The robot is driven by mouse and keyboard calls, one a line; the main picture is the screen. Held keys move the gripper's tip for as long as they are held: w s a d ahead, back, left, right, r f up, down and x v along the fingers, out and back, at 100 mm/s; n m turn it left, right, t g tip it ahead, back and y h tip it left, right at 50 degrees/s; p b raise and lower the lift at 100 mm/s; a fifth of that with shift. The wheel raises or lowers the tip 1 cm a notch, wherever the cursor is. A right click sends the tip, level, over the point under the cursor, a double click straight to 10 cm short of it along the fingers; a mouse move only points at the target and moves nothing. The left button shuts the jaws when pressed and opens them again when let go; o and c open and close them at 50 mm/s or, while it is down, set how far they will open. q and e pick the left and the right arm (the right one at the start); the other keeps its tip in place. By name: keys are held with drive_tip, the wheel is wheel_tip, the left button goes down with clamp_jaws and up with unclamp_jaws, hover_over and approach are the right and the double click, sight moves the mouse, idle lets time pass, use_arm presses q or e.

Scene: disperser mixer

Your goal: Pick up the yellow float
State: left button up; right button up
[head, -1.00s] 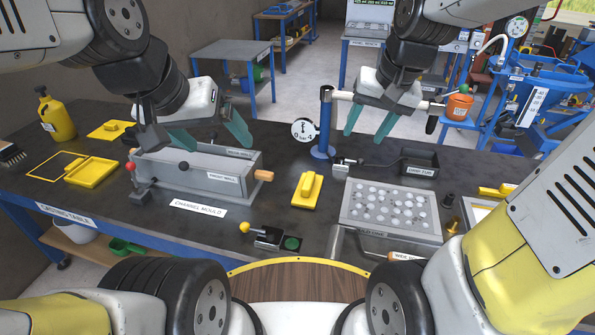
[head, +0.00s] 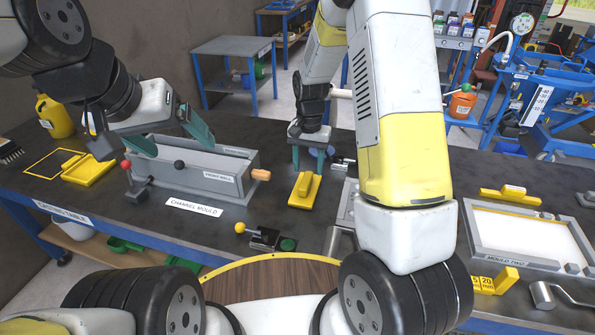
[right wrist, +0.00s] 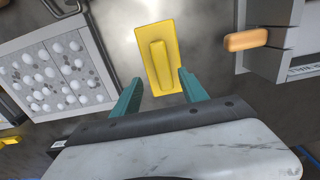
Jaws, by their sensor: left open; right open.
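The yellow float (head: 305,190), a flat plate with a raised handle, lies on the dark casting table right of the channel mould (head: 195,170). My right gripper (head: 307,158) points down just behind the float in the head view. In the right wrist view, the float (right wrist: 158,62) lies beyond and between the open teal fingertips (right wrist: 158,80), its handle running roughly along the fingers' direction. Nothing is held. My left gripper (head: 171,136) is open and empty over the channel mould.
A yellow-knobbed lever (head: 262,236) stands in front.

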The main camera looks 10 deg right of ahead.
sight(306, 179)
drive_tip(key=f, duration=0.6)
drive_tip(key=shift+a+f, duration=0.1)
drive_tip(key=shift+a, duration=0.2)
clamp_jaws()
